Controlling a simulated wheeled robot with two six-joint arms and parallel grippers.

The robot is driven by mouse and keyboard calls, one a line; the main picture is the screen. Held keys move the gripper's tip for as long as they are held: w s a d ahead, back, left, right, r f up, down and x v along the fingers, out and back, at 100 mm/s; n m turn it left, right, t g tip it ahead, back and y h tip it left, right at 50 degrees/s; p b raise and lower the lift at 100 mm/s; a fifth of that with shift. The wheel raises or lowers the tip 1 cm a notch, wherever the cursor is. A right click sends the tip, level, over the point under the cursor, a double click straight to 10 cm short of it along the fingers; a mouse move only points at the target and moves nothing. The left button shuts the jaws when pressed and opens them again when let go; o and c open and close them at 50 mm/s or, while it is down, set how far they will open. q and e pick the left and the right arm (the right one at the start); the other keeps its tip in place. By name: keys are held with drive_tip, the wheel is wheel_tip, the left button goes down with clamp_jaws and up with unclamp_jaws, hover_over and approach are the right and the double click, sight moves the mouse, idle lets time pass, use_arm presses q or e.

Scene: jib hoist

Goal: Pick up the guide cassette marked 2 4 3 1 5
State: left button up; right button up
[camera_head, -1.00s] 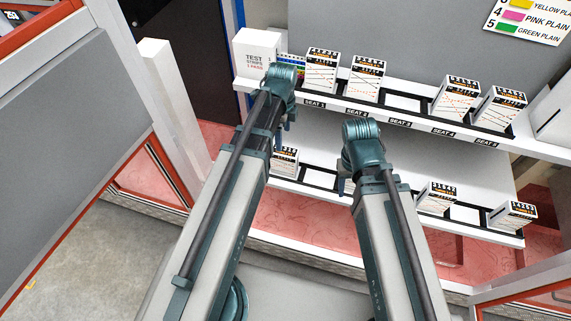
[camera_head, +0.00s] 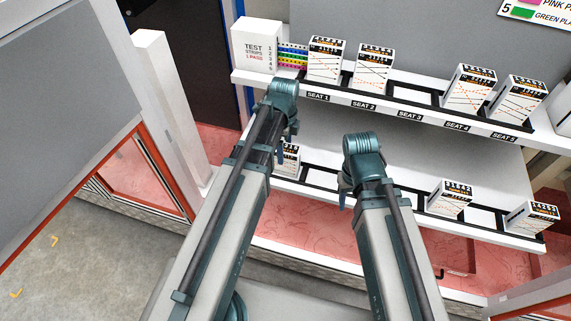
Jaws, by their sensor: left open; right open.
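Several white guide cassettes with black number strips and orange and black lines stand on two shelves. On the upper shelf they are at seat 1 (camera_head: 326,60), seat 2 (camera_head: 373,68), seat 4 (camera_head: 469,88) and seat 5 (camera_head: 516,100). On the lower shelf, one (camera_head: 291,160) is partly hidden behind my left gripper, and two stand at right (camera_head: 450,199) and far right (camera_head: 532,217). The numbers are too small to pick out 2 4 3 1 5 surely. My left gripper (camera_head: 284,150) and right gripper (camera_head: 344,190) are open, in front of the shelves, apparently empty.
A white test strips box (camera_head: 257,46) stands at the upper shelf's left end beside coloured strips (camera_head: 292,57). The seat 3 place (camera_head: 412,96) is empty. A white post (camera_head: 168,110) and grey panel (camera_head: 60,110) stand at left. Grey floor (camera_head: 90,250) is open at lower left.

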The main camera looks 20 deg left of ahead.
sight(291, 167)
use_arm(q)
wheel_tip(291, 167, down, 4)
drive_tip(key=b, duration=0.3)
drive_tip(key=shift+w+d+f+b, duration=0.1)
drive_tip(key=shift+d+f+b, duration=0.1)
drive_tip(key=shift+b, duration=0.1)
drive_tip(key=shift+r, duration=0.1)
clamp_jaws()
